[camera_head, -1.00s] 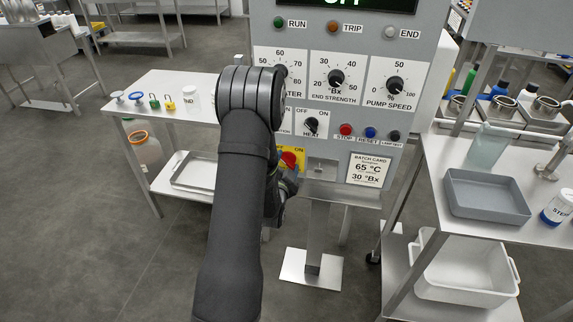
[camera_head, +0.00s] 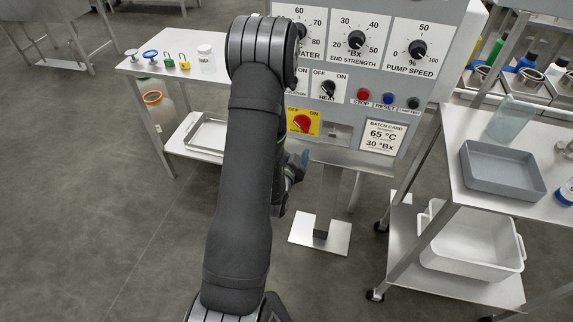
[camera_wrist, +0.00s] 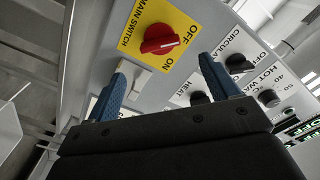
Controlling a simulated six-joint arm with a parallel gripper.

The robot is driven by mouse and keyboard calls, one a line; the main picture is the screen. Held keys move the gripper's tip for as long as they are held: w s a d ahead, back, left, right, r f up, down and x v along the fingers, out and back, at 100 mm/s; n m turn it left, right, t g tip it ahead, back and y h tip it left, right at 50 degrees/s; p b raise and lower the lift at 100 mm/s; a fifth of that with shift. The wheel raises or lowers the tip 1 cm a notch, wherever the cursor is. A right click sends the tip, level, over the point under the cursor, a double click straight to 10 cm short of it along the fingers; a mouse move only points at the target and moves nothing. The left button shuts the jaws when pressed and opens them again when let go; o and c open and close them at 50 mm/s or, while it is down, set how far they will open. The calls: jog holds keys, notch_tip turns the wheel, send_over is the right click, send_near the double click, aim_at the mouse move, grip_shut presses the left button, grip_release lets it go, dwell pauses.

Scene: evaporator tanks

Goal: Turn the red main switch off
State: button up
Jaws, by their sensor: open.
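The red main switch (camera_head: 302,123) is a rotary knob on a yellow plate, low on the left of the grey control panel. In the wrist view the red knob (camera_wrist: 160,40) lies beyond my fingertips, with OFF and ON printed beside it. A pale mark shows at the knob's right end; I cannot tell surely which word it points at. My gripper (camera_wrist: 163,62) is open, its two blue fingers apart on either side of the knob in the picture, with nothing between them. In the head view my arm hides most of the gripper, just below the switch.
The panel (camera_head: 345,80) carries other dials, a HEAT knob (camera_head: 327,88) and red, blue and black buttons close by. A shelf table with padlocks (camera_head: 176,63) stands left. A cart with a grey tray (camera_head: 505,170) stands right. Open floor lies at the front left.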

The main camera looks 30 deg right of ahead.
aim_at(301, 127)
jog(key=v, duration=0.8)
jog(key=shift+s+a, duration=0.2)
jog(key=x, duration=1.7)
jog(key=shift+w+d, duration=0.15)
